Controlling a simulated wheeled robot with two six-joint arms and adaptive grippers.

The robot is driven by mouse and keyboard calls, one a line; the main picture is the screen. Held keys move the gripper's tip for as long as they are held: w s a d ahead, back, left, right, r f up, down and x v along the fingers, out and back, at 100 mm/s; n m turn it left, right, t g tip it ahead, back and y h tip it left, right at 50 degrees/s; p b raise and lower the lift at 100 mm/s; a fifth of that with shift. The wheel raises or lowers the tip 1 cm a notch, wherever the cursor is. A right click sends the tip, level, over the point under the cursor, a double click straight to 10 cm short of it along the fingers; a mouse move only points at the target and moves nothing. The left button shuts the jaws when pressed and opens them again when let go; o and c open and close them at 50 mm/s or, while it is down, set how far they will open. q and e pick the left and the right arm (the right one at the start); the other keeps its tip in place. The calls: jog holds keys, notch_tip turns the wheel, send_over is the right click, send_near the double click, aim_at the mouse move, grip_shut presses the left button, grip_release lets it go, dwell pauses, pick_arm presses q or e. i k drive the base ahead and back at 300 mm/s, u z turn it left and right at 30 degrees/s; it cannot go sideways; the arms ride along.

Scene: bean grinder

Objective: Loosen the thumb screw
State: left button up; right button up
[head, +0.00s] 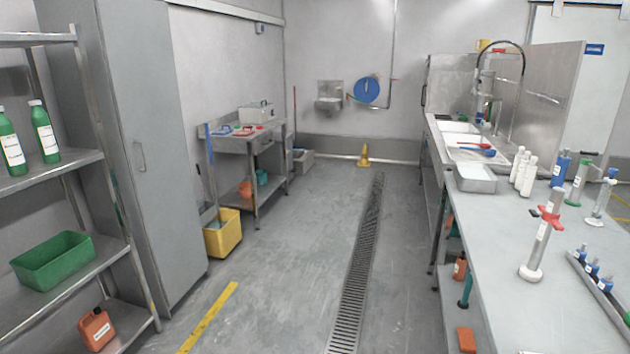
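No thumb screw can be made out for certain at this size. On the steel table (500,265) at the right stands an upright, slightly tilted-looking metal cylinder (538,250) with a pale round foot. A red cross-shaped part (550,216) sits near its top; I cannot tell whether this is a screw or a handle. Neither of my grippers is in view.
Behind the cylinder stand white bottles (525,168) and blue- and green-topped devices (578,182). A rack of small blue-capped vials (592,268) lies at the right edge. A steel shelf (80,172) stands at the left.

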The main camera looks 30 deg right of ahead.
aim_at(534, 214)
jog(key=z, duration=0.2)
jog(key=i, duration=2.15)
jog(key=z, duration=0.6)
jog(key=i, duration=1.25)
jog(key=z, duration=1.55)
jog(key=i, duration=0.85)
jog(key=z, duration=1)
